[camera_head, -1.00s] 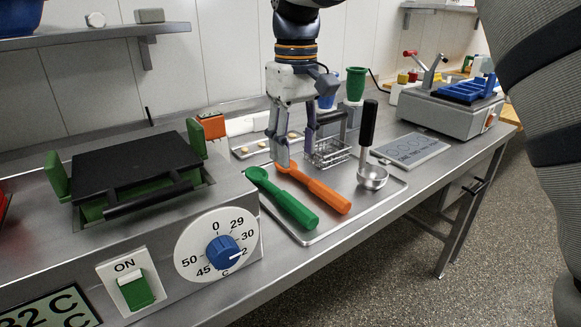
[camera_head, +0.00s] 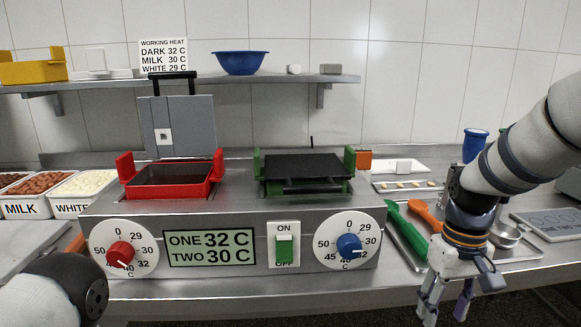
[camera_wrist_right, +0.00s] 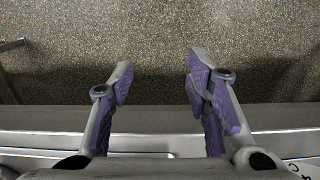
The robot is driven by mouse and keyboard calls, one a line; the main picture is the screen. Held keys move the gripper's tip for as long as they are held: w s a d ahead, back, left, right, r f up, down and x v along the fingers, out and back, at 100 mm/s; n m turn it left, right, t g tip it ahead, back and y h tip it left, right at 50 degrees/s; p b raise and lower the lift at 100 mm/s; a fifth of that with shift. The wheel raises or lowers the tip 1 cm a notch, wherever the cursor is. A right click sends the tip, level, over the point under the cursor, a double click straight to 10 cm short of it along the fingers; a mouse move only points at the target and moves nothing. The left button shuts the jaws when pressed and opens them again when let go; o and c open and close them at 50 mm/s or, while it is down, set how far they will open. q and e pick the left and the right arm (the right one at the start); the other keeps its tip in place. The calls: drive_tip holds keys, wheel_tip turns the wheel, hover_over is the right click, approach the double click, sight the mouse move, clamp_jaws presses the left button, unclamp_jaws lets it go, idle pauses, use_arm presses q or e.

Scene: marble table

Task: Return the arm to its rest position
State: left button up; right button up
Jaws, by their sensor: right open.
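My right gripper (camera_head: 446,308) hangs fingers-down at the table's front edge in the head view, at the lower right. In the right wrist view my right gripper (camera_wrist_right: 158,68) is open, with two purple-padded fingers apart and nothing between them. Below it are the speckled floor and the metal table edge (camera_wrist_right: 150,142). My right arm (camera_head: 525,140) comes in from the right. Part of my left arm (camera_head: 62,288) shows at the lower left, but its gripper is out of view.
The two-pot melter (camera_head: 225,215) fills the middle. A blue cup (camera_head: 474,145) stands at the right.

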drive_tip(key=s+a+f+g, duration=0.1)
drive_tip(key=s+a+f, duration=0.1)
drive_tip(key=s+f, duration=1.5)
drive_tip(key=s+a+f, duration=0.1)
drive_tip(key=s+f, duration=0.2)
drive_tip(key=s, duration=0.7)
drive_tip(key=s+a+f+m, duration=0.1)
drive_tip(key=s+f, duration=0.2)
drive_tip(key=s, duration=0.8)
drive_tip(key=shift+s+a+g, duration=0.15)
drive_tip(key=shift+s+g, duration=0.05)
drive_tip(key=shift+g, duration=0.2)
